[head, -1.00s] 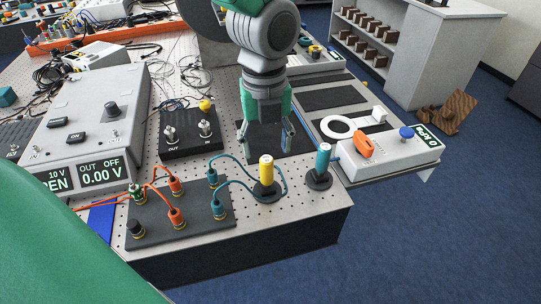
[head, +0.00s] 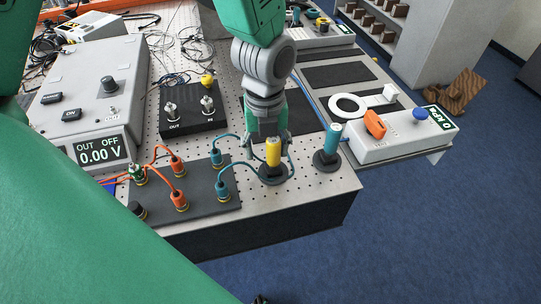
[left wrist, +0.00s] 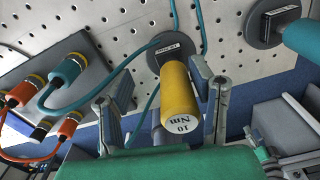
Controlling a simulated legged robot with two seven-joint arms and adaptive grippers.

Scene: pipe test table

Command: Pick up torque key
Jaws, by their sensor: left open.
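A yellow cylindrical key (head: 273,152) stands upright in a round dark holder (head: 273,176) near the table's front edge. In the left wrist view the yellow key (left wrist: 179,95) shows "10 Nm" on its white end. A teal cylindrical key (head: 332,139) stands in another holder to its right; part of it shows at the right of the left wrist view (left wrist: 304,38). My left gripper (head: 268,150) is open, its fingers on either side of the yellow key. I cannot tell whether they touch it. My right gripper is out of view.
A dark plate (head: 196,209) with orange and teal plugs lies to the left, and teal cables run from it close around the yellow key's holder. A black box (head: 190,110) stands behind. A white device (head: 405,137) with an orange knob is at the right.

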